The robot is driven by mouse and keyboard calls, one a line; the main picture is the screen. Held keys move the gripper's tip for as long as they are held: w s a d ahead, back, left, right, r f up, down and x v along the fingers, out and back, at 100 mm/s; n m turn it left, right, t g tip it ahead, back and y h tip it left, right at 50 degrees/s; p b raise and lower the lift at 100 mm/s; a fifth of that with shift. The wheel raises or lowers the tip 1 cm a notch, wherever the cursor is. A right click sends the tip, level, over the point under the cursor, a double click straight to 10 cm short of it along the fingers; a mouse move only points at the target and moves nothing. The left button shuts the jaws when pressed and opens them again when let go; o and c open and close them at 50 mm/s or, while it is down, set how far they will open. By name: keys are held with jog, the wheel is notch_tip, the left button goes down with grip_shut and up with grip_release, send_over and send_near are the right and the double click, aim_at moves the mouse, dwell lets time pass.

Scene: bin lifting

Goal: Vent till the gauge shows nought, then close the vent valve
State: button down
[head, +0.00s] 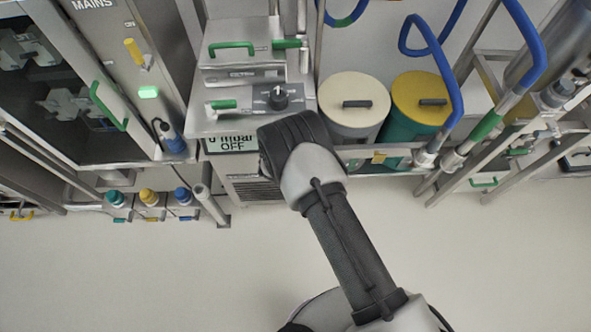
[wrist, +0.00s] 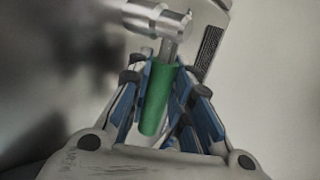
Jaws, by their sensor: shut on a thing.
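In the wrist view my gripper (wrist: 168,84) is shut on a green valve handle (wrist: 155,105), with blue-padded fingers on both sides of it. The handle's metal stem runs up to a shiny metal valve body (wrist: 158,20). In the head view my wrist hides the fingers and the held handle. The gauge display (head: 231,143) on the front of the bench unit reads what looks like "0 mbar" with "OFF" below. The top of its first line is partly hidden. I cannot tell from the handle's angle whether the valve is open or closed.
The unit (head: 245,75) carries a black knob (head: 278,97) and green levers (head: 222,104). A cream drum (head: 352,112) and a yellow-topped drum (head: 420,98) stand to the right, beside blue hoses (head: 450,85). A glass-fronted cabinet (head: 70,70) stands left. The floor in front is clear.

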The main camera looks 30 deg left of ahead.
dwell(0.6)
jog(key=c, duration=1.7)
grip_release()
jog(key=shift+r, duration=0.15)
jog(key=v, duration=1.2)
jog(key=shift+w+d, duration=0.1)
